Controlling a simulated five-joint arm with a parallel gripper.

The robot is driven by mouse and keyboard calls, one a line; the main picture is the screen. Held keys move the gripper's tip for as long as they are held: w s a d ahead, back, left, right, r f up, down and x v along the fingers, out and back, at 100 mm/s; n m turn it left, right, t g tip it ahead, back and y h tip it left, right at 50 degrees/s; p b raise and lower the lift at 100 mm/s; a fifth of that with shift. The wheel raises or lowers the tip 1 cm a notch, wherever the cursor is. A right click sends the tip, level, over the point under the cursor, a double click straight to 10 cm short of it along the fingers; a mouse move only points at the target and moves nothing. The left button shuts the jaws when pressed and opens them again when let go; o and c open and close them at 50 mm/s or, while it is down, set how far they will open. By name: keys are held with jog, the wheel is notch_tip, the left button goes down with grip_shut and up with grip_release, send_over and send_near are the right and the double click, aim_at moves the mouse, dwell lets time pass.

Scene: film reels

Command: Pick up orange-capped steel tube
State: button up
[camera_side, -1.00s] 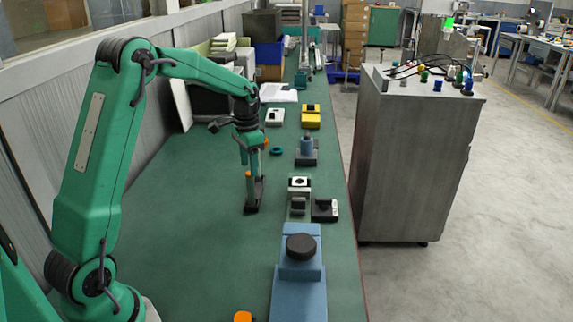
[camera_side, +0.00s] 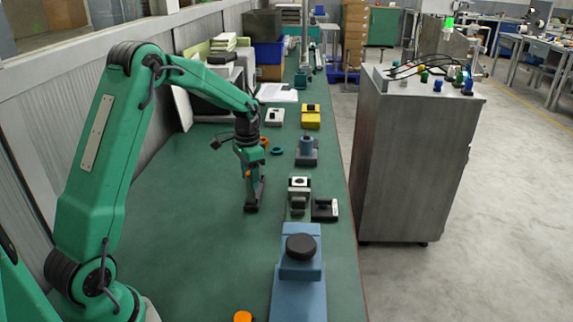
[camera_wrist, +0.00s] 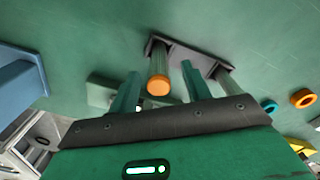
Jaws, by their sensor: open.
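The orange-capped steel tube (camera_wrist: 158,79) stands in a dark rack (camera_wrist: 187,50), its orange cap facing the wrist camera. The cap also shows as a small orange spot in the side view (camera_side: 249,173), and the rack (camera_side: 251,208) stands on the green bench. My gripper (camera_wrist: 161,76) is open, with one green finger on each side of the tube in the wrist view. Clear gaps show there, and I see no contact. In the side view my gripper (camera_side: 254,172) is low over the rack and hides part of the tube.
On the green bench (camera_side: 190,215), a blue block with a black knob (camera_side: 300,262), a dark fixture (camera_side: 324,209) and a grey-blue fixture (camera_side: 307,152) stand to the right. Orange (camera_wrist: 303,98) and teal (camera_wrist: 268,105) rings lie nearby. The bench left of the rack is clear.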

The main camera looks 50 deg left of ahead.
jog(key=shift+d+f, duration=0.1)
jog(key=shift+f, duration=1.65)
grip_shut()
jog(key=shift+r, duration=0.75)
jog(key=r, duration=0.3)
jog(key=shift+d+r, duration=0.1)
jog(key=shift+d, duration=0.25)
jog(key=s+d+r, duration=0.2)
jog(key=d+r, duration=0.4)
jog(key=d, duration=0.4)
jog(key=shift+d+r, duration=0.2)
jog(key=shift+d, duration=0.15)
